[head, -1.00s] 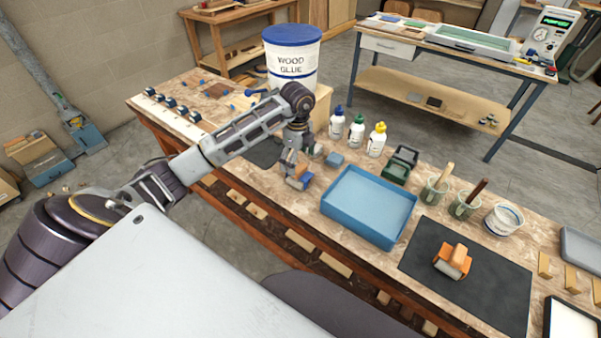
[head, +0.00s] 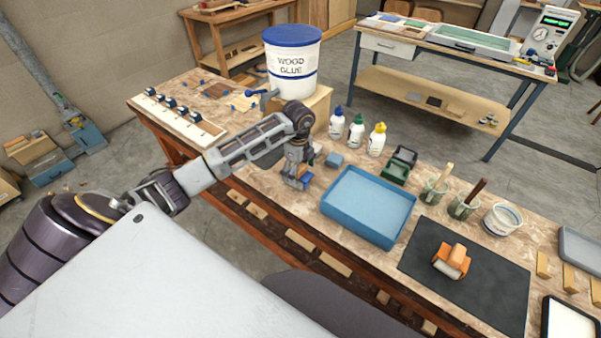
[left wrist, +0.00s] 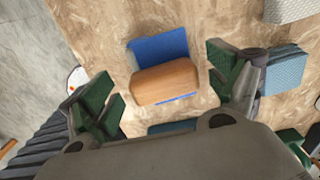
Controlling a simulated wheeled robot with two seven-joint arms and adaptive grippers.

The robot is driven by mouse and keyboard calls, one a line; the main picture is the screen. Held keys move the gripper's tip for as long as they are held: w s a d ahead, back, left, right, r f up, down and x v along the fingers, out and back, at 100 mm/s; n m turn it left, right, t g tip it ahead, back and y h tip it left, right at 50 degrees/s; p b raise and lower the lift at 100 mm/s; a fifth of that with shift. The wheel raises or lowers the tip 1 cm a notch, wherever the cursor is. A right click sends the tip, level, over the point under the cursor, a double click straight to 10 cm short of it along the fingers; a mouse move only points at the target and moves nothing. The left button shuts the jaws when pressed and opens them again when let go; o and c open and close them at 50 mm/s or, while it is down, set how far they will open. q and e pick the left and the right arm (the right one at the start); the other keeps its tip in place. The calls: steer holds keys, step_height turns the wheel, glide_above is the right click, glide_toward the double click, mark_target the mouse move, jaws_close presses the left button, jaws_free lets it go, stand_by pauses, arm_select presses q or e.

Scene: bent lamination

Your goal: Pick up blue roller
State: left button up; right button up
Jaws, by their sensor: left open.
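The blue roller, a blue block-like body with a tan wooden handle (left wrist: 165,80), lies on the wooden bench top in the left wrist view. In the head view its blue part (head: 299,184) shows just under my left gripper (head: 297,174), which partly covers it. In the left wrist view my left gripper (left wrist: 162,86) is open, with one green-padded finger on each side of the roller. Bare bench shows between each finger and the roller, and I see no grip on it. My right gripper is not in view.
A blue tray (head: 346,229) stands close right of the left gripper. A small blue-grey block (head: 334,160) lies nearby; glue bottles (head: 356,133) stand behind. An orange roller (head: 452,261) rests on a black mat (head: 500,290). A wood glue bucket (head: 292,62) stands at the back.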

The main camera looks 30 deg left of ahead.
mark_target(299, 177)
arm_select(q)
step_height(299, 177, down, 3)
steer(key=shift+r, duration=0.1)
steer(key=shift+f, duration=0.3)
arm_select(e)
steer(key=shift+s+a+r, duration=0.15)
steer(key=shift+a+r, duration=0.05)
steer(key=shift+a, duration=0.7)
